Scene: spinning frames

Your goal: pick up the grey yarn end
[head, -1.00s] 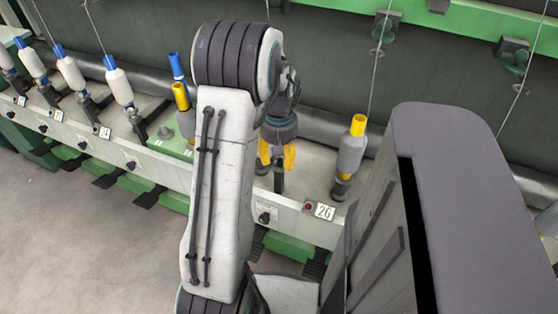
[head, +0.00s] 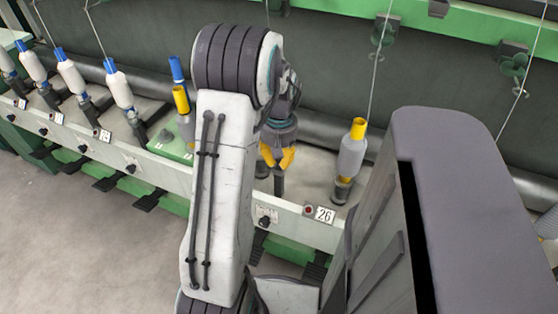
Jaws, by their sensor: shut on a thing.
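My gripper (head: 277,160) has yellow fingers and points down over the spinning frame's rail, behind my arm's white link. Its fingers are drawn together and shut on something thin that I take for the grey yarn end. The yarn end itself is too small to make out. A dark grey spindle post (head: 279,184) stands just below the fingertips. I cannot tell whether the fingers touch it.
A grey bobbin with a yellow top (head: 351,157) stands right of my gripper, near the white "26" label (head: 325,214). Several white bobbins line the rail further left. Thin yarns hang from above.

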